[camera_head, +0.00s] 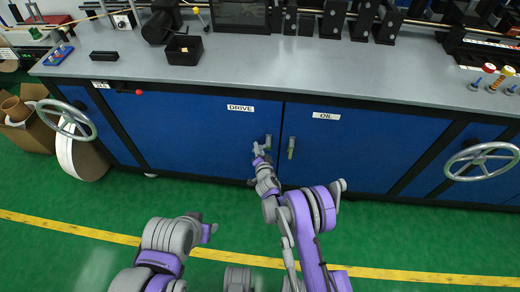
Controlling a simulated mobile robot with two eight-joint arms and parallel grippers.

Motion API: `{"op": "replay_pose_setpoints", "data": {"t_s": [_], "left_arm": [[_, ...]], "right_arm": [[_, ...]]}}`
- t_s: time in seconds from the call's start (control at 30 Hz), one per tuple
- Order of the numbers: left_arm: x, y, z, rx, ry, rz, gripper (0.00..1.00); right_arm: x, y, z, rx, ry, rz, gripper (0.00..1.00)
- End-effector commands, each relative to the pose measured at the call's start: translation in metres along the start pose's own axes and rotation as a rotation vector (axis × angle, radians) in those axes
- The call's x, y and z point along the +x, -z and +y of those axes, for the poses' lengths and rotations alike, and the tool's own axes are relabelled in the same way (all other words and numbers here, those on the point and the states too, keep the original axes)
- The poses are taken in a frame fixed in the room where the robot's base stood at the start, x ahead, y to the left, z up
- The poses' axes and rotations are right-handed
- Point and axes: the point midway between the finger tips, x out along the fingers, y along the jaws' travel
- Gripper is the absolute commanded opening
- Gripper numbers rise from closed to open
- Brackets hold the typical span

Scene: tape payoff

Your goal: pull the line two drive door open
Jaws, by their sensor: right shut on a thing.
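The blue drive door (195,128) is in the cabinet front below the grey bench, with a white DRIVE label (240,108) at its upper right. It looks closed, flush with the blue oil door (365,150) beside it. My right gripper (262,147) is at the drive door's right edge, shut on its handle (268,141), which the fingers partly hide. My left gripper (208,228) is low in front of the cabinet, apart from the door. Its fingers are too small and turned to tell whether they are open.
The oil door's handle (291,147) is close to the right of my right gripper. Handwheels stick out at the left (66,120) and right (482,160). A cardboard box (35,128) stands at the far left. The green floor (110,215) before the drive door is clear.

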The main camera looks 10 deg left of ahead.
Motion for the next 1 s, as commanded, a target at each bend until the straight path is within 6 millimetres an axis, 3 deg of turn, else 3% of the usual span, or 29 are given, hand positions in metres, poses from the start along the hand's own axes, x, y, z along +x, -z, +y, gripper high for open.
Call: {"op": "replay_pose_setpoints", "data": {"t_s": [0.03, 0.1, 0.27, 0.5, 0.6, 0.8, 1.0], "left_arm": [[-0.013, 0.005, 0.0, 0.0, 0.0, 0.005, 0.5], [-0.02, 0.008, 0.0, 0.0, 0.0, 0.007, 0.5], [-0.017, 0.007, 0.0, 0.0, 0.0, 0.006, 0.5], [0.044, -0.016, 0.0, 0.0, 0.0, -0.016, 0.5], [0.062, -0.021, 0.0, 0.0, 0.0, -0.022, 0.5], [0.083, -0.027, 0.0, 0.0, 0.0, -0.029, 0.5], [0.092, -0.029, 0.0, 0.0, 0.0, -0.031, 0.5]], "right_arm": [[-0.002, 0.006, -0.006, 0.041, 0.018, 0.003, 0.0], [-0.002, 0.006, -0.008, 0.103, 0.044, 0.003, 0.0], [-0.002, 0.005, -0.011, 0.244, 0.101, 0.002, 0.0], [-0.001, 0.003, -0.012, 0.427, 0.175, 0.001, 0.0], [-0.002, 0.005, -0.017, 0.49, 0.201, 0.002, 0.0], [-0.004, 0.01, -0.023, 0.581, 0.237, 0.002, 0.0], [-0.005, 0.014, -0.028, 0.63, 0.257, 0.003, 0.0]]}}
